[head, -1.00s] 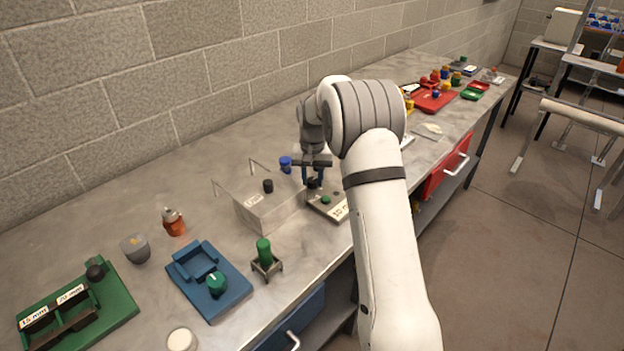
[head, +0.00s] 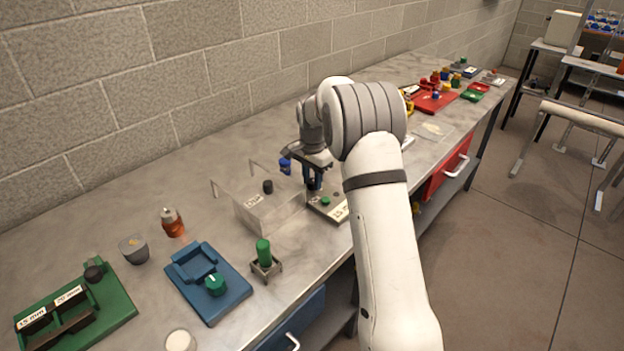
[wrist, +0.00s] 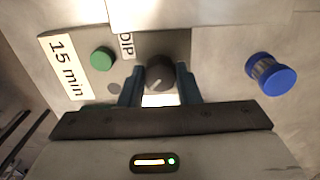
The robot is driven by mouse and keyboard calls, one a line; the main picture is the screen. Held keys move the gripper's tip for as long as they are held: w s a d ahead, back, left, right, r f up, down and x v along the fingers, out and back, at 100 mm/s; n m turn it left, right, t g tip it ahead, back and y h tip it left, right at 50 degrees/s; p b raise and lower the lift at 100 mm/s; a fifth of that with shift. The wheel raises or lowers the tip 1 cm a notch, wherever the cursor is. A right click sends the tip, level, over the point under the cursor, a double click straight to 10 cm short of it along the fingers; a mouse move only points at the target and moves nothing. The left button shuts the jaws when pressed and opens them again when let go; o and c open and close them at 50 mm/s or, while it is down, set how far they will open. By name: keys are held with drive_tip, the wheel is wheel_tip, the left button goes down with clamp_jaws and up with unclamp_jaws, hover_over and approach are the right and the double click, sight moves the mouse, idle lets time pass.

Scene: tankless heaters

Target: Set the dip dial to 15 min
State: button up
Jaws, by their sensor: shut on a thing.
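The dip dial (wrist: 160,72) is a dark round knob with a light pointer line, beside the "DIP" label (wrist: 127,45) in the wrist view. My gripper (wrist: 159,86) has its two blue fingers on either side of the knob and is shut on it. A white plate (wrist: 66,66) on the same panel reads "15 min". A green button (wrist: 102,58) sits between plate and dial. In the head view my gripper (head: 312,182) reaches down at the panel's back end and mostly hides the dial; the plate (head: 339,212) and green button (head: 326,201) show in front.
A clear box (head: 270,212) with a black knob stands just left of the panel. A blue-capped piece (wrist: 272,75) is close beside my gripper. A green cylinder in a stand (head: 264,254) and a blue fixture (head: 209,283) are nearer. Red and yellow items lie farther along the bench.

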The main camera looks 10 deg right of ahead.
sight(312, 181)
idle(0.5)
drive_tip(key=o, duration=1)
drive_tip(key=shift+r+b, duration=0.3)
drive_tip(key=shift+r, duration=3.65)
